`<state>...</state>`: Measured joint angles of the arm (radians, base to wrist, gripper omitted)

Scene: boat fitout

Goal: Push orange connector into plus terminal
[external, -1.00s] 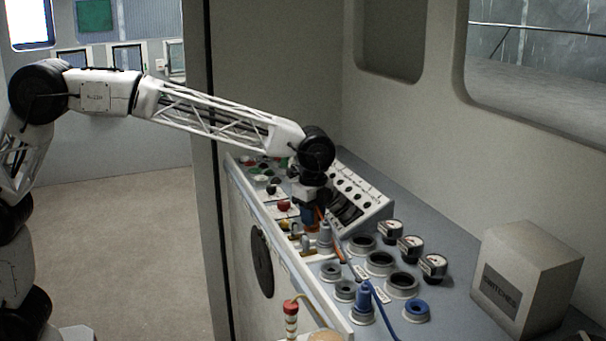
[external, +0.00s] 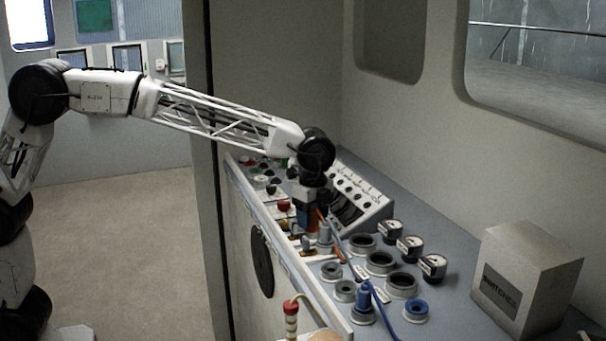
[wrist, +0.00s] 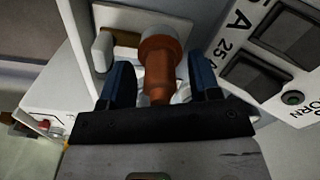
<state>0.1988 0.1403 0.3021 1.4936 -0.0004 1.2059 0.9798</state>
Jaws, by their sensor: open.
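The orange connector (wrist: 160,68) stands between the two blue fingers of my gripper (wrist: 160,84) in the wrist view. Its far end meets a grey round collar by a light plate, and I cannot tell how deep it sits. The jaws are open, with a finger on each side of it. In the external view my gripper (external: 309,222) points down low over the console, and a bit of orange shows between the fingers. No plus mark is readable, so I cannot tell which fitting is the plus terminal; the contact point is hidden.
A sloped switch panel (external: 352,196) stands close behind my gripper, its dark switches (wrist: 283,38) at the right of the wrist view. Round sockets (external: 380,263), gauges (external: 410,246) and a blue plug (external: 363,305) with cable lie to the right. A grey box (external: 525,280) stands farther right.

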